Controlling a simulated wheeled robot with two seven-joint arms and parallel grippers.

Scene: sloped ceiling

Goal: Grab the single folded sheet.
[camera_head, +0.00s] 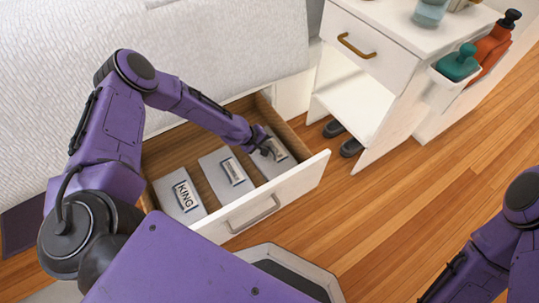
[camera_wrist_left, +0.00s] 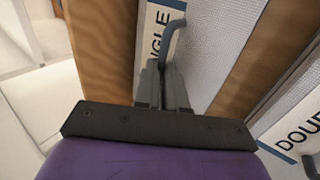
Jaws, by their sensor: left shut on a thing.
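An open drawer (camera_head: 290,193) under the bed holds three flat folded sheets with name labels. The sheet labelled KING (camera_head: 168,199) lies at the left and the double sheet (camera_head: 209,174) in the middle. The single folded sheet (camera_head: 288,162) lies at the right end; its label, ending in "GLE", shows in the left wrist view (camera_wrist_left: 159,38). My left gripper (camera_head: 268,152) reaches down into the drawer at the single sheet and is shut on it. In the left wrist view its fingers (camera_wrist_left: 165,75) are at the label, and the exact grip is partly hidden. My right gripper is out of view.
A white nightstand (camera_head: 385,75) with an open shelf stands right of the drawer, with dark shoes (camera_head: 350,146) on the floor by it. Green (camera_head: 458,63) and orange (camera_head: 492,48) bottles sit in a side holder. Wooden floor (camera_head: 430,190) is clear in front. The bed (camera_head: 230,45) rises behind the drawer.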

